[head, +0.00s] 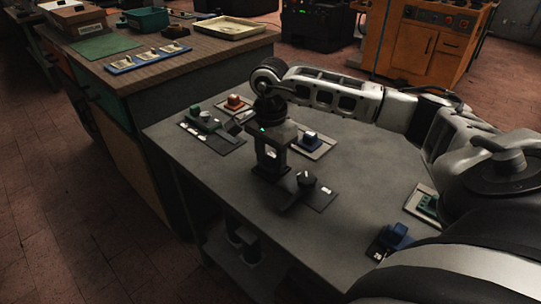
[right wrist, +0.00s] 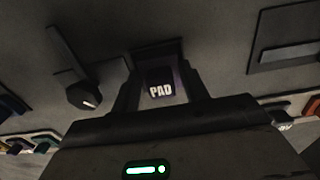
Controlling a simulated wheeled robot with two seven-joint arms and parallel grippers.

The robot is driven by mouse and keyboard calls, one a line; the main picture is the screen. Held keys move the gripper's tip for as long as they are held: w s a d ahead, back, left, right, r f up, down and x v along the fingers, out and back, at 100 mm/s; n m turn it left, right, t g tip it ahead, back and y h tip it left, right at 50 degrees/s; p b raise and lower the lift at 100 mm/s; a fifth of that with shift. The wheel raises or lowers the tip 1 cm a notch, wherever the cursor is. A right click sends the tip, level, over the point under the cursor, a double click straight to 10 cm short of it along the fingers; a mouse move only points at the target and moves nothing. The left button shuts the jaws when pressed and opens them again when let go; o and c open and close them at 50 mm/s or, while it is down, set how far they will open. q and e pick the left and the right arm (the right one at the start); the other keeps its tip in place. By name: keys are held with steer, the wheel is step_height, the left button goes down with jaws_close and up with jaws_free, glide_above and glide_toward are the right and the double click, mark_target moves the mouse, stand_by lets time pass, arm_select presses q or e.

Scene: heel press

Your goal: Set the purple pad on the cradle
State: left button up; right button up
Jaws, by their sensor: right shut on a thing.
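My right gripper (head: 270,165) reaches down over the grey table, upright, near a dark plate with a round knob. In the right wrist view its fingers (right wrist: 160,95) are shut on the purple pad (right wrist: 160,90), a dark purplish block lettered PAD. In the head view only a small pale patch shows between the fingers. Whether the pad touches the surface below is unclear. I cannot tell which of the fixtures on the table is the cradle. My left gripper is out of view.
The knob (head: 306,180) stands right of the gripper; it also shows in the wrist view (right wrist: 84,95). A blue block (head: 310,139) on a pale plate is behind. A red block (head: 235,101) and a dark panel (head: 211,131) lie back left. Another blue block (head: 396,236) is front right.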

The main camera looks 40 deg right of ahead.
steer(key=shift+f, duration=0.3)
stand_by(0.4)
steer(key=o, duration=1.1)
steer(key=shift+c, duration=0.2)
step_height(320, 180, up, 16)
steer(key=shift+p, duration=0.35)
